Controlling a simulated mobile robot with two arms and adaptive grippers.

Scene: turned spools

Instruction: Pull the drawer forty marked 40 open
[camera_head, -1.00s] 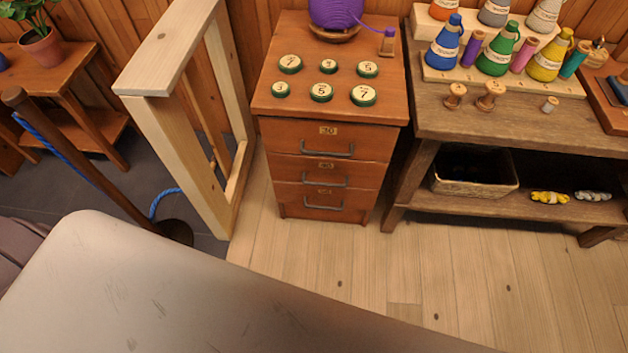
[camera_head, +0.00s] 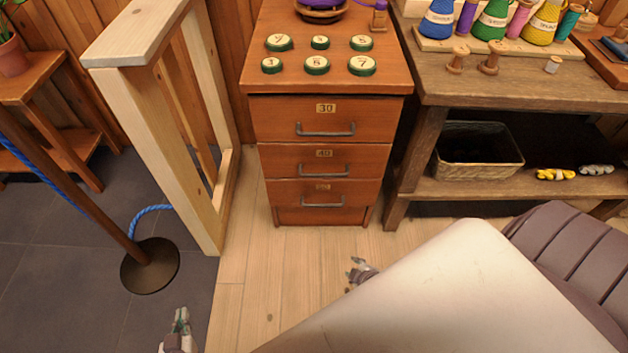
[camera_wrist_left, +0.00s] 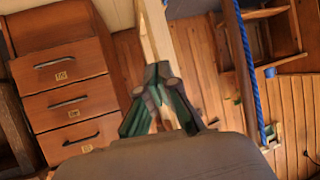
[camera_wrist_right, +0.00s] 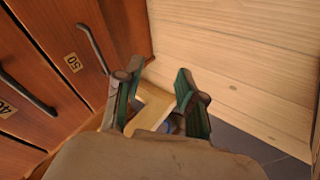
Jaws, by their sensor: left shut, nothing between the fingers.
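The wooden cabinet has three stacked drawers. The middle one, drawer 40 (camera_head: 290,160), is closed and has a dark bar handle (camera_head: 325,171). Its 40 label (camera_wrist_right: 7,108) and handle (camera_wrist_right: 28,92) show at the left of the right wrist view. My right gripper (camera_head: 356,268) is open and empty, low in front of the cabinet and apart from the handle. In its wrist view the open fingers (camera_wrist_right: 161,84) are right of the drawer marked 50 (camera_wrist_right: 74,62). My left gripper (camera_head: 181,318) is shut and empty at the lower left, away from the cabinet; its fingers (camera_wrist_left: 161,80) are together.
A pale wooden frame (camera_head: 135,130) stands left of the cabinet. A post on a round base (camera_head: 150,268) with blue rope is farther left. A workbench (camera_head: 440,85) with a basket (camera_head: 478,170) on its shelf stands right. Floor before the drawers is partly clear.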

